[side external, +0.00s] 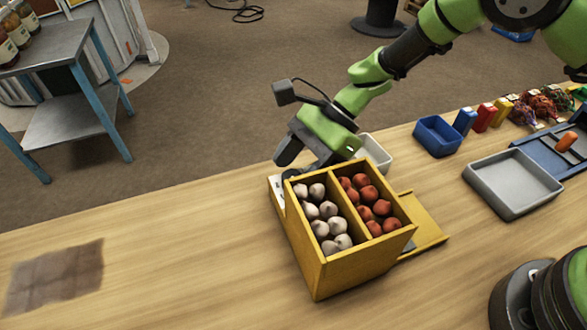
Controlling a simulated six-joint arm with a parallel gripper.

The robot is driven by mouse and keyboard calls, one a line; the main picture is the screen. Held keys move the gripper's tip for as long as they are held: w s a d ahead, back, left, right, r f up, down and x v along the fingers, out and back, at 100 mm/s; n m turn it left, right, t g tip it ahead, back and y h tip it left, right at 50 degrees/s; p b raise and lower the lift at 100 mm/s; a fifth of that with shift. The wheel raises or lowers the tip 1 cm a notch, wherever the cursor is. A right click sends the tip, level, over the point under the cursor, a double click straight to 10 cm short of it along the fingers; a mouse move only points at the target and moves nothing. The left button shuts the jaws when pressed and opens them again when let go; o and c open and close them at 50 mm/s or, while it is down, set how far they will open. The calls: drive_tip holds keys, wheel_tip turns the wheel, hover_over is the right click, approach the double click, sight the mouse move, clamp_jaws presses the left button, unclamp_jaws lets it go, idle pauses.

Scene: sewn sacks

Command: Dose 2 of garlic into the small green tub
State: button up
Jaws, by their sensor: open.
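A yellow wooden box (318,270) with two compartments stands on the table. Several whitish garlic bulbs (327,209) fill its left compartment. Several reddish-brown bulbs (374,207), perhaps onions, fill the right one. My gripper (300,168) is low at the box's far left side, its fingers partly hidden by the box, so I cannot tell whether they touch anything. It is open, and I see no garlic in it. I see no small green tub; a whitish tub (377,150) stands just behind the box, partly hidden by it.
A yellow board (428,238) lies at the box's right. A blue tub (437,135), a grey tray (512,182), and small blue, red and yellow packs (486,117) stand farther right. A dark brown cloth patch (55,277) lies at left; the table between is clear.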

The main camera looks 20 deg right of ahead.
drive_tip(key=shift+a+f, duration=0.4)
drive_tip(key=c, duration=0.9)
drive_tip(key=shift+s+r+m+t, duration=0.1)
drive_tip(key=shift+m+t, duration=0.6)
drive_tip(key=shift+m, duration=0.1)
drive_tip(key=o, duration=0.9)
drive_tip(key=v, duration=1)
